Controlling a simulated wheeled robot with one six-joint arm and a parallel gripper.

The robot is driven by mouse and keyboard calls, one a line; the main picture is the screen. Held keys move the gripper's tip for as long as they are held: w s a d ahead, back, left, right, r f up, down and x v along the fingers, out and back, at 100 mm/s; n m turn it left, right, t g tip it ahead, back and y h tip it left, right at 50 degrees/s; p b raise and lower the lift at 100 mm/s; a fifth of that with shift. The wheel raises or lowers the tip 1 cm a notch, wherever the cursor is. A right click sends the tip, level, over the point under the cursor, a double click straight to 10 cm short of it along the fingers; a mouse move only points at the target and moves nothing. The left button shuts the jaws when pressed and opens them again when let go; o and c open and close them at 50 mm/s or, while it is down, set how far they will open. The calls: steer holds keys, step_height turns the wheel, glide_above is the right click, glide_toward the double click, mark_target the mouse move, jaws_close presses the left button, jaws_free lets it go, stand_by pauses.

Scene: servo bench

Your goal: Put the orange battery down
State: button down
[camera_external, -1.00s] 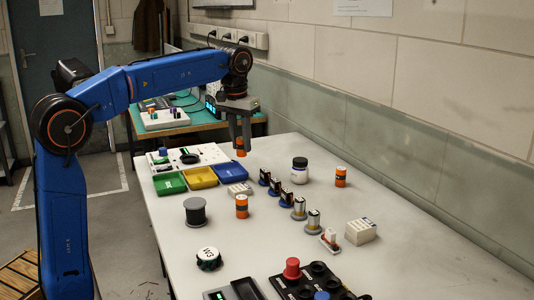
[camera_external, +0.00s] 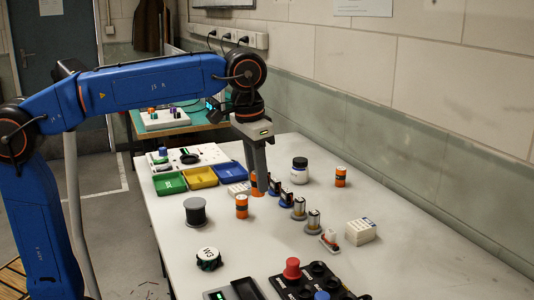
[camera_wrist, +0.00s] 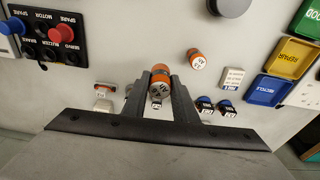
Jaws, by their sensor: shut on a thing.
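My gripper (camera_external: 258,184) is shut on an orange battery (camera_external: 254,188), which stays upright low over the table, left of a row of small holders. The finger partly hides this battery, and I cannot tell whether it touches the table. In the wrist view the held orange battery (camera_wrist: 160,76) sits between both fingertips. A second orange battery (camera_external: 242,206) stands on the table just in front, and also shows in the wrist view (camera_wrist: 196,58). A third orange battery (camera_external: 341,176) stands farther right.
A small white block (camera_external: 238,189) lies to the left, near green, yellow (camera_external: 201,177) and blue trays.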

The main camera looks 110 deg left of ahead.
steer(key=shift+m, duration=0.3)
steer(key=shift+w+d+f, duration=0.1)
steer(key=shift+d+f, duration=0.3)
steer(key=shift+f, duration=1.25)
steer(key=shift+w+d+f, duration=0.1)
steer(key=shift+d+f, duration=0.35)
steer(key=shift+f, duration=1.2)
steer(key=shift+w+d+f, duration=0.1)
steer(key=shift+d+f, duration=0.3)
steer(key=shift+f, duration=1.25)
steer(key=c, duration=1.4)
jaws_free()
steer(key=shift+f, duration=0.15)
steer(key=shift+c, duration=0.2)
step_height(320, 180, up, 12)
steer(key=s+d, duration=0.1)
